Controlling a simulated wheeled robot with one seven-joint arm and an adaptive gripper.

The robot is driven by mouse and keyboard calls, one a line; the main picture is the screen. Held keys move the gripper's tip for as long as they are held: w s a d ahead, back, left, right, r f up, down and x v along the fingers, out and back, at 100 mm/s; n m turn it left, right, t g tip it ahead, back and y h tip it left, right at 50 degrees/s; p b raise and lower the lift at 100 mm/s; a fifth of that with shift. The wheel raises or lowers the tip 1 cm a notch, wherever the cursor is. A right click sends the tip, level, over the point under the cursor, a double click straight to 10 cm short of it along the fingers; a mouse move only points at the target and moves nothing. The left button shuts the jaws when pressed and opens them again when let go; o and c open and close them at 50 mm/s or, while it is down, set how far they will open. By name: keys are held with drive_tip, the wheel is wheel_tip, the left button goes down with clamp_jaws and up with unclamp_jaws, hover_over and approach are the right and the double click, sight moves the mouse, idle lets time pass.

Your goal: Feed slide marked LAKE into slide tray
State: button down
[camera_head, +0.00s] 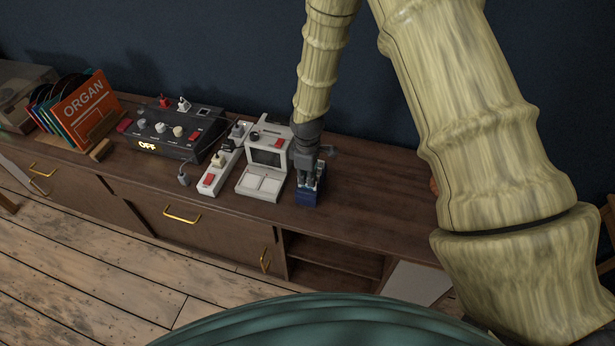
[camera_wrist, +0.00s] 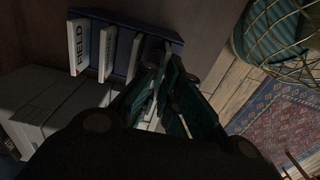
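A dark blue slide box (camera_head: 307,198) stands on the cabinet top, right of a grey slide viewer (camera_head: 264,177). The box also shows in the wrist view (camera_wrist: 178,42) with several pale upright slides in a row. The leftmost slide reads FIELD (camera_wrist: 75,48); the lettering on the slide beside it (camera_wrist: 107,52) is too small to read surely. I cannot read LAKE anywhere. My gripper (camera_head: 309,181) points down at the box; its dark green fingers (camera_wrist: 166,64) are at the row's right end. Pale edges show near and between them; whether they grip a slide is unclear.
A white power strip (camera_head: 214,172) and a dark control box reading OFF (camera_head: 170,135) stand left of the viewer. Records with an ORGAN sleeve (camera_head: 86,105) are farther left.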

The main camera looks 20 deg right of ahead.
drive_tip(key=shift+f, duration=0.45)
drive_tip(key=c, duration=1.6)
unclamp_jaws()
drive_tip(key=shift+o, duration=0.2)
drive_tip(key=shift+r, duration=0.1)
wheel_tip(320, 180, up, 12)
drive_tip(key=shift+f, duration=0.2)
